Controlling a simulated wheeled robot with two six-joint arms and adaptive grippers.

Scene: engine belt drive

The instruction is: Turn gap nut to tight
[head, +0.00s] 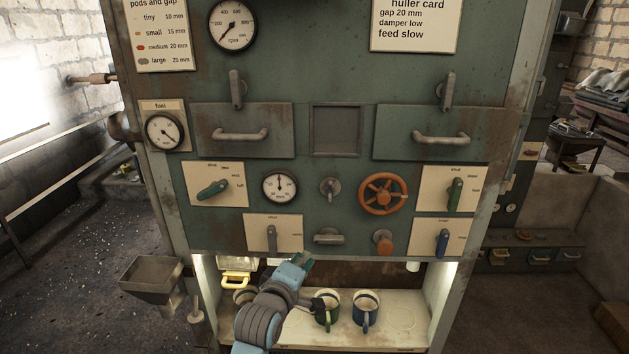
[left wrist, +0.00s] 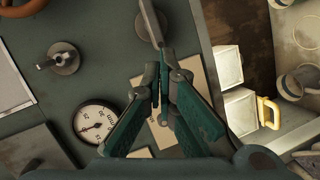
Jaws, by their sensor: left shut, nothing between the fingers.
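The likely gap nut (head: 330,188) is a small grey winged nut on a round base, right of the gap dial (head: 280,187) on the green panel. No label on it is readable. In the left wrist view the nut (left wrist: 64,58) is at upper left, with the dial (left wrist: 97,127) below it. My left gripper (head: 304,261) is in front of the panel's lower edge, below and left of the nut and apart from it. Its green-padded fingers (left wrist: 165,68) are shut and empty, close to a grey lever (left wrist: 152,22); contact cannot be told. My right gripper is not in view.
The grey lever (head: 271,238) stands on a cream plate under the dial. An orange handwheel (head: 382,193) and an orange knob (head: 382,242) are right of the nut. Green (head: 333,322) and blue (head: 373,298) mugs stand on the lit shelf below.

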